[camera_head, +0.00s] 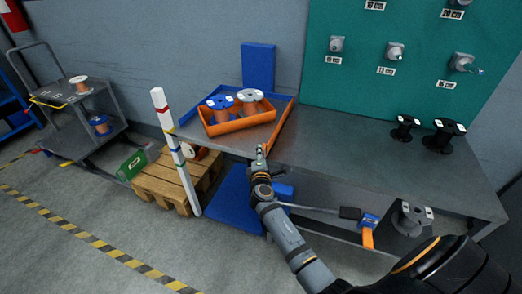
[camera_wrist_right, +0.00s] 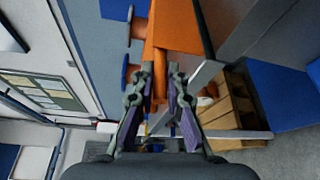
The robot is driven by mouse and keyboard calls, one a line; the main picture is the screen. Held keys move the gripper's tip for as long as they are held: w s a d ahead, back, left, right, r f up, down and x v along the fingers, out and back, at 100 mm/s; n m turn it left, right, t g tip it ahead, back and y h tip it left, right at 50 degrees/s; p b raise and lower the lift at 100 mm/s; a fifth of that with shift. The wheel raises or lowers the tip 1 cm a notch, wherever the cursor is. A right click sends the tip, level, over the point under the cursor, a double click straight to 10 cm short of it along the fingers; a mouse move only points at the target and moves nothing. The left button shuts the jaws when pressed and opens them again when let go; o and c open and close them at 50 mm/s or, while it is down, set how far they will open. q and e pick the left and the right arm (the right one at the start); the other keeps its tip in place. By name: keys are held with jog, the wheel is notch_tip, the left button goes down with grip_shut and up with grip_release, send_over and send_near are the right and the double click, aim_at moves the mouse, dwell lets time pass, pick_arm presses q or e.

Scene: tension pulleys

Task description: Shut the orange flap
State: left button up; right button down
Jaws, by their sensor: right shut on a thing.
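The orange flap (camera_head: 281,122) shows as a narrow orange strip along the right side of the blue tray (camera_head: 276,99), slanting toward the table's front edge. My right gripper (camera_head: 261,158) is at the near end of this strip, at the table's front edge. In the right wrist view, the flap (camera_wrist_right: 182,28) runs down between the two fingers of my right gripper (camera_wrist_right: 161,85), which are closed on it. How far the flap stands from shut is hard to tell. My left gripper is not in view.
An orange bin (camera_head: 240,126) with several spools sits in the blue tray, left of the flap. A striped white post (camera_head: 172,140) and a wooden pallet (camera_head: 165,180) stand left of the table. Two black spools (camera_head: 442,136) stand at the table's right; its middle is clear.

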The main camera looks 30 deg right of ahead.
dwell(0.4)
jog(key=c, duration=1.4)
grip_release()
jog(key=shift+o, duration=0.2)
jog(key=v, duration=0.7)
jog(key=shift+s+a, duration=0.15)
jog(key=shift+s, duration=0.05)
